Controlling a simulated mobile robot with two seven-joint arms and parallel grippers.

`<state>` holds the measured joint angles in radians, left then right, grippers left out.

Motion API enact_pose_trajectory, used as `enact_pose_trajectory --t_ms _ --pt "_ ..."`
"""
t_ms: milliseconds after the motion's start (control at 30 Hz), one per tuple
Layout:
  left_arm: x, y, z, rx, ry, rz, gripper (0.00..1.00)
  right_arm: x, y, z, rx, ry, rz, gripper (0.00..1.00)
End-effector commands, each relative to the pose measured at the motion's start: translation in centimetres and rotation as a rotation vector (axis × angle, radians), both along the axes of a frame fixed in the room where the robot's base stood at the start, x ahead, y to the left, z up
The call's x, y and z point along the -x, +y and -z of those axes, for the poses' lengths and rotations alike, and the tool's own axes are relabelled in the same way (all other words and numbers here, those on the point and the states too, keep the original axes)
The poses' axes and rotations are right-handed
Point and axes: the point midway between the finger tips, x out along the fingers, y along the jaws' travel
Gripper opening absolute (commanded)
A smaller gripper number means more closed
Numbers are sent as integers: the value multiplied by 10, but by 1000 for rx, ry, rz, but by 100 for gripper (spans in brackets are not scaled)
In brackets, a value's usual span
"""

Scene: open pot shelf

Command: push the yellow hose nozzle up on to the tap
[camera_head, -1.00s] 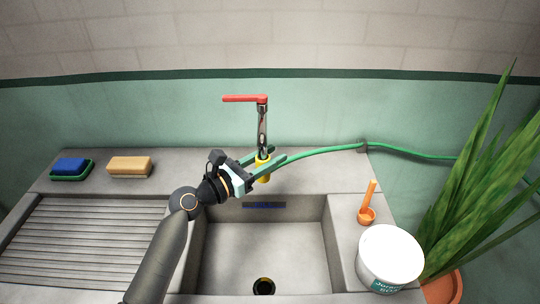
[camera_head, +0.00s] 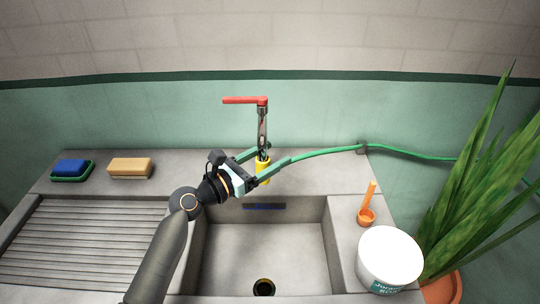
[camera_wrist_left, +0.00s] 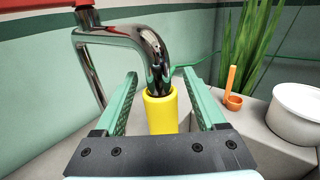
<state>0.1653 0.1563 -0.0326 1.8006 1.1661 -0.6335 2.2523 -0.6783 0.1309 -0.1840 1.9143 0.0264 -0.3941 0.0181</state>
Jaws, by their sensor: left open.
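The chrome tap (camera_head: 262,128) with a red lever (camera_head: 245,100) stands behind the sink. The yellow hose nozzle (camera_head: 263,172) is upright under its spout. In the left wrist view the spout end (camera_wrist_left: 158,82) meets the top opening of the yellow nozzle (camera_wrist_left: 161,112) and appears to sit inside its rim; how deep is hidden. My left gripper (camera_head: 272,158) is open, its green fingers on either side of the nozzle, with gaps visible in the left wrist view (camera_wrist_left: 160,76). The nozzle's lower end is hidden there. My right gripper is not in view.
A green hose (camera_head: 325,151) runs right through a wall clip (camera_head: 362,146). The sink basin (camera_head: 265,245) is below. An orange scoop (camera_head: 367,215), a white tub (camera_head: 390,255) and a plant (camera_head: 475,200) stand right. Sponges (camera_head: 130,167) lie at the back left.

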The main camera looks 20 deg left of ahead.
Motion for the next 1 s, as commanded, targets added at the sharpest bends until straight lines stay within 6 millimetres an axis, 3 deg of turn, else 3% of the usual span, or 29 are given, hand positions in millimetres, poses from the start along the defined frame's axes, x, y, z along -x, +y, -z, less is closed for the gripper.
enact_pose_trajectory --t_ms 267,700,1000 --pt "6 4 3 -2 5 0 73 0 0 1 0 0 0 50" --pt "76 51 4 -3 5 0 73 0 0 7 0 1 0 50" --pt "102 68 1 -1 1 1 73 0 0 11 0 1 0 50"
